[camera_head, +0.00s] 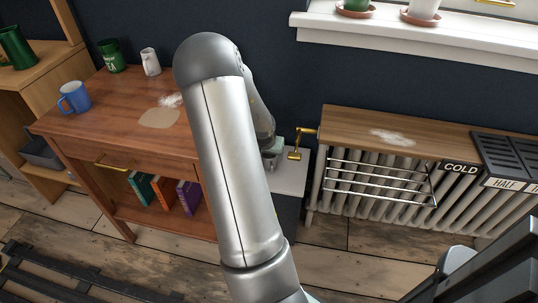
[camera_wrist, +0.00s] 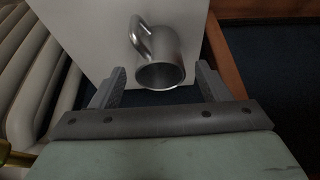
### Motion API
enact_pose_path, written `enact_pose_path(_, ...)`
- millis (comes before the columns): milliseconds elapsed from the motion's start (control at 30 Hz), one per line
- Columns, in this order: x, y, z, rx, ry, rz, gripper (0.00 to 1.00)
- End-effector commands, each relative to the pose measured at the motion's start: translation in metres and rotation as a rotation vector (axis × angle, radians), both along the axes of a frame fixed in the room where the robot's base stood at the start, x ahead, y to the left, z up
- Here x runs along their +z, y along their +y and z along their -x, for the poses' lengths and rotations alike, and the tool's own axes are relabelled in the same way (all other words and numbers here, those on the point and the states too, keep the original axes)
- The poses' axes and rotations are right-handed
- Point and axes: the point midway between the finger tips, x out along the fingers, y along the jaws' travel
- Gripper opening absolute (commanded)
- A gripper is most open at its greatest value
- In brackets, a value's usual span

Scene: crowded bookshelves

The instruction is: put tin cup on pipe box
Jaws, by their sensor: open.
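The tin cup (camera_wrist: 161,50) is a shiny grey metal mug, with its handle at the upper left in the wrist view. It appears to stand on the white top of the pipe box (camera_wrist: 85,25). In the head view, the white box top (camera_head: 292,183) lies between the wooden table and the radiator. My gripper (camera_wrist: 158,82) is open, its fingers on either side of the cup's dark mouth with visible gaps. In the head view my arm hides most of the gripper, and the cup (camera_head: 269,161) shows only as a small grey patch.
A brass valve pipe (camera_head: 296,146) rises close to the right of the box. The wooden table (camera_head: 110,125) on the left bears a blue mug (camera_head: 74,98), a green tin (camera_head: 111,56) and a white jug (camera_head: 150,62). The radiator (camera_head: 380,190) with its wooden shelf stands right.

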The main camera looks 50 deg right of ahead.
Motion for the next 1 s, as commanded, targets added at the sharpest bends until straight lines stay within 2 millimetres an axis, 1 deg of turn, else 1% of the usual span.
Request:
enact_pose_path(33,0.018,0.004,0.001,0.004,-0.001,0.002,0.7)
enact_pose_path(100,0.032,0.01,0.003,0.003,-0.002,0.002,0.7)
enact_pose_path(233,0.053,0.019,0.008,0.002,-0.002,0.0,0.7)
enact_pose_path(400,0.07,0.025,0.012,0.001,0.0,0.001,0.7)
enact_pose_path(533,0.073,0.027,0.013,0.002,0.001,0.0,0.7)
enact_pose_path(1000,0.073,0.027,0.013,0.001,0.0,0.0,0.7)
